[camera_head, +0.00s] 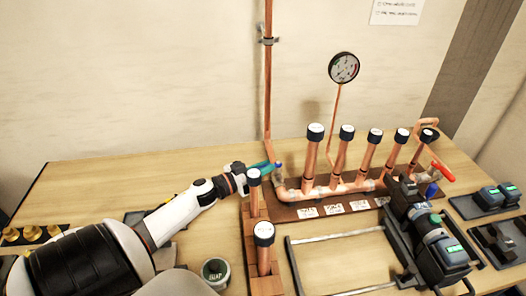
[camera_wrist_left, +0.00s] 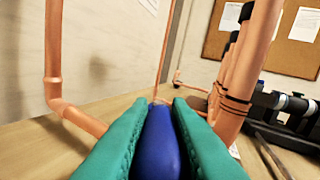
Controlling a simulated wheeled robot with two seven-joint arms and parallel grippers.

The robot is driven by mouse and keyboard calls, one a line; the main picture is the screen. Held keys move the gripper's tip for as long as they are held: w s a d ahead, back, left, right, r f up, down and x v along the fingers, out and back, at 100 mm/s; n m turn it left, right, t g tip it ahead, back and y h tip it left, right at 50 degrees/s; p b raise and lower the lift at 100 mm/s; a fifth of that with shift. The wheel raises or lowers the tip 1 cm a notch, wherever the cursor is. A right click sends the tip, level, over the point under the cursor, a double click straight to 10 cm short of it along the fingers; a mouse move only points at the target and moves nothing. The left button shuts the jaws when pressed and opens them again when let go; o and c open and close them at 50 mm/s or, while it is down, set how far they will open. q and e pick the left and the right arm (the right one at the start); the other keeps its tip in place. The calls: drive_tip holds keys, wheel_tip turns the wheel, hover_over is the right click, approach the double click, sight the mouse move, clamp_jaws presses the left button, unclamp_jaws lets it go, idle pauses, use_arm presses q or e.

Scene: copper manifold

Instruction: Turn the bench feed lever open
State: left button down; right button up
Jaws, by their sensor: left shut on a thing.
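The bench feed lever has a blue handle (camera_head: 278,165), at the left end of the copper manifold (camera_head: 325,190), near the vertical copper feed pipe (camera_head: 268,90). My left gripper (camera_head: 268,166) reaches in from the left, and its teal fingers are at the handle. In the left wrist view, the teal fingers (camera_wrist_left: 160,130) are shut on the blue handle (camera_wrist_left: 160,145), one on each side. The handle points away from the wrist camera. The valve body is mostly hidden, so I cannot tell how far the lever is turned. My right gripper is not in view.
Capped copper stubs (camera_head: 315,150) stand on the manifold, with a gauge (camera_head: 343,68) above. A wooden rack with capped pipes (camera_head: 264,235) stands close beside my left gripper. A red lever (camera_head: 443,172) and a black tool (camera_head: 440,250) are at the right. A cup (camera_head: 215,272) stands in front.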

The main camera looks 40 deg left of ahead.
use_arm(q)
drive_tip(key=shift+r, duration=0.1)
drive_tip(key=c, duration=1.3)
unclamp_jaws()
drive_tip(key=shift+c, duration=0.2)
drive_tip(key=shift+s+a+f, duration=0.1)
drive_tip(key=shift+s+f, duration=0.1)
drive_tip(key=shift+s, duration=0.15)
drive_tip(key=b+v, duration=0.2)
drive_tip(key=v, duration=0.9)
drive_tip(key=shift+s+a+r, duration=0.1)
drive_tip(key=shift+a+r, duration=0.05)
drive_tip(key=shift+c, duration=0.2)
